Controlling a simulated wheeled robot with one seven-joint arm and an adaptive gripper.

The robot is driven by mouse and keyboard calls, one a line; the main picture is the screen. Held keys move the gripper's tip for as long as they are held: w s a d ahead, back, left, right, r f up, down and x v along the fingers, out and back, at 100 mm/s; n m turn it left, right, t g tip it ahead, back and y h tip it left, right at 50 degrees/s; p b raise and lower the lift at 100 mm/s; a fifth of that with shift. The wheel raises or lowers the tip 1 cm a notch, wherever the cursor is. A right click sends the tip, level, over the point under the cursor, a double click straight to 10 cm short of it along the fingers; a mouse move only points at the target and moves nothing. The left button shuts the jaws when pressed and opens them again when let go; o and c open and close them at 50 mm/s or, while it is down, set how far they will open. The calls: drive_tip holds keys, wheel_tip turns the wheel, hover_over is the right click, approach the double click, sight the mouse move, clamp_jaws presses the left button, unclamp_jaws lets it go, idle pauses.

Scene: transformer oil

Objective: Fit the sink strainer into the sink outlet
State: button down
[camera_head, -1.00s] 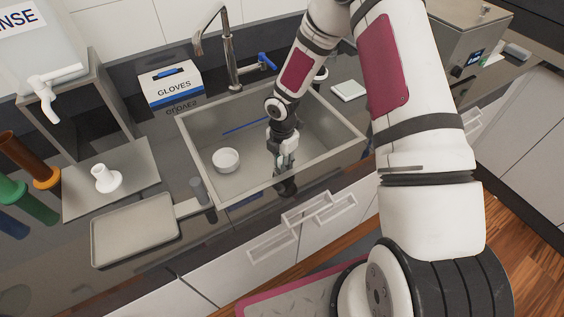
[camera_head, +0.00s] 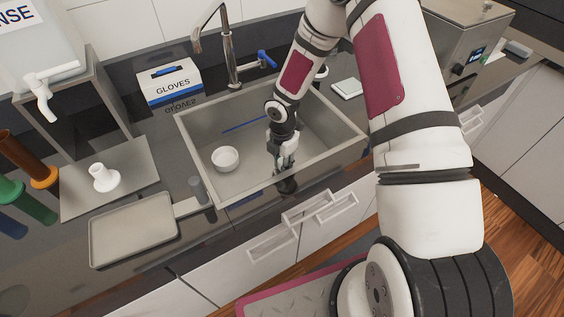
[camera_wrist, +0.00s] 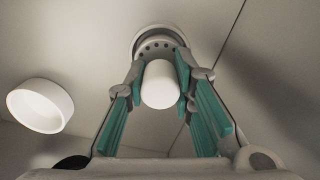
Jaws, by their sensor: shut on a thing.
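My gripper (camera_head: 285,162) reaches down into the steel sink (camera_head: 350,147), right of a white bowl. In the wrist view, my gripper (camera_wrist: 160,82) has its green-padded fingers closed on the white knob of the sink strainer (camera_wrist: 160,86). The strainer's disc, with a row of small holes, shows behind the knob. The pale round rim of the sink outlet (camera_wrist: 139,38) shows around the disc's far edge. The disc lies over the outlet, but I cannot tell whether it is seated. In the head view my gripper hides the strainer and outlet.
The white bowl (camera_head: 225,158) stands on the sink floor; it also shows in the wrist view (camera_wrist: 38,106). A blue rod (camera_head: 245,126) lies in the sink. A faucet (camera_head: 229,58) and glove box (camera_head: 170,87) stand behind. A tray (camera_head: 133,231) lies front left.

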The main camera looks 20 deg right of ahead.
drive_tip(key=shift+f+b, duration=0.4)
drive_tip(key=shift+f, duration=0.6)
drive_tip(key=c, duration=1.3)
unclamp_jaws()
drive_tip(key=shift+r, duration=0.1)
wheel_tip(320, 180, up, 12)
drive_tip(key=shift+f, duration=0.1)
